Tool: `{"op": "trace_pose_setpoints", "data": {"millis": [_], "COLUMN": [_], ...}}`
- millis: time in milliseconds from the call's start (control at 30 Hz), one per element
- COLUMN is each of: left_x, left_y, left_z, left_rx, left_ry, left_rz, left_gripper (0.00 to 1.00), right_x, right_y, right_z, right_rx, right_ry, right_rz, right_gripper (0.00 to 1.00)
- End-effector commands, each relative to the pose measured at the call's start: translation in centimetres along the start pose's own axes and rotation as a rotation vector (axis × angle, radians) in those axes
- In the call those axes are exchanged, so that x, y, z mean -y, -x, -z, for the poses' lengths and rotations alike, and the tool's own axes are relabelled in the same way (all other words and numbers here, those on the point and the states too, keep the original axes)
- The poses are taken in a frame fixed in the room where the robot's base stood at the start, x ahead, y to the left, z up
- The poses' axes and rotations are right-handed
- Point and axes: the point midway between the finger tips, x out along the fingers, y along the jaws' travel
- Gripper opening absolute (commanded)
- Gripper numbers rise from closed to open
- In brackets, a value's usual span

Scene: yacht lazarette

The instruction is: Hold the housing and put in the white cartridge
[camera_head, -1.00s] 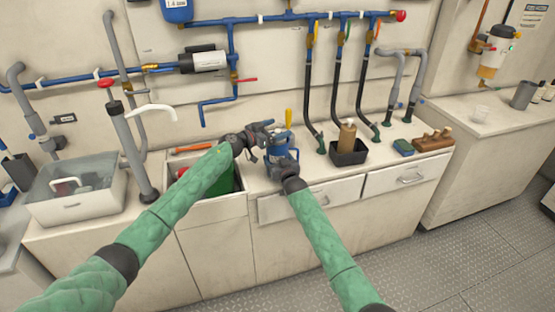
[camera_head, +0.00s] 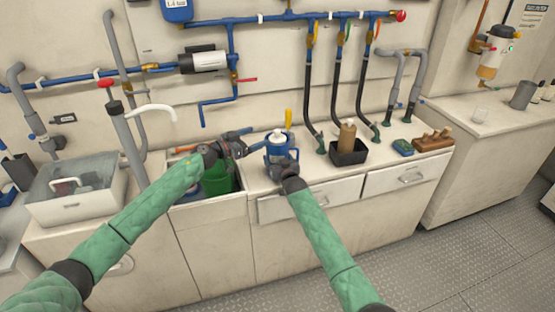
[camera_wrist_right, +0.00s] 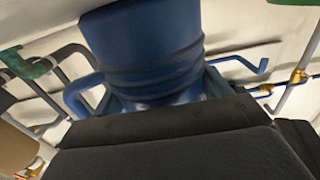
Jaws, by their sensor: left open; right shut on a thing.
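The blue housing (camera_head: 279,156) stands upright on the counter near its front edge. My right gripper (camera_head: 283,165) is shut on it from the front. In the right wrist view the housing (camera_wrist_right: 145,50) fills the upper middle, above my dark gripper, and its top is cut off. The white cartridge (camera_head: 278,137) shows as a pale piece at the housing's open top; the rest of it is hidden inside. My left gripper (camera_head: 244,141) is open and empty, to the left of the housing and apart from it.
An open sink locker with a green bucket (camera_head: 218,180) lies under my left arm. A yellow-handled valve (camera_head: 288,118) stands behind the housing. A black tray with a brown bottle (camera_head: 348,140) is to the right. Black hoses hang behind it.

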Motion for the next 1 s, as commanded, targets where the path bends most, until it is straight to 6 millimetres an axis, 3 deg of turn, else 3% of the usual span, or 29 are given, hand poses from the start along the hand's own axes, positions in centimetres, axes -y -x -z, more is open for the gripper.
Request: {"op": "trace_pose_setpoints", "data": {"millis": [167,200,300,667,1000], "left_x": [0.0,0.0,0.0,0.0,0.0], "left_y": [0.0,0.0,0.0,0.0,0.0], "left_z": [0.0,0.0,0.0,0.0,0.0], "left_rx": [0.000,0.000,0.000,0.000,0.000], "left_ry": [0.000,0.000,0.000,0.000,0.000], "left_rz": [0.000,0.000,0.000,0.000,0.000], "left_gripper": [0.85,0.85,0.85,0.85,0.85], "right_x": [0.0,0.0,0.0,0.0,0.0], "right_y": [0.0,0.0,0.0,0.7,5.6], "right_z": [0.0,0.0,0.0,-0.1,-0.1], "right_rx": [0.000,0.000,0.000,0.000,0.000], "right_ry": [0.000,0.000,0.000,0.000,0.000], "right_rz": [0.000,0.000,0.000,0.000,0.000], "right_gripper": [0.46,0.84,1.00,1.00,1.00]}}
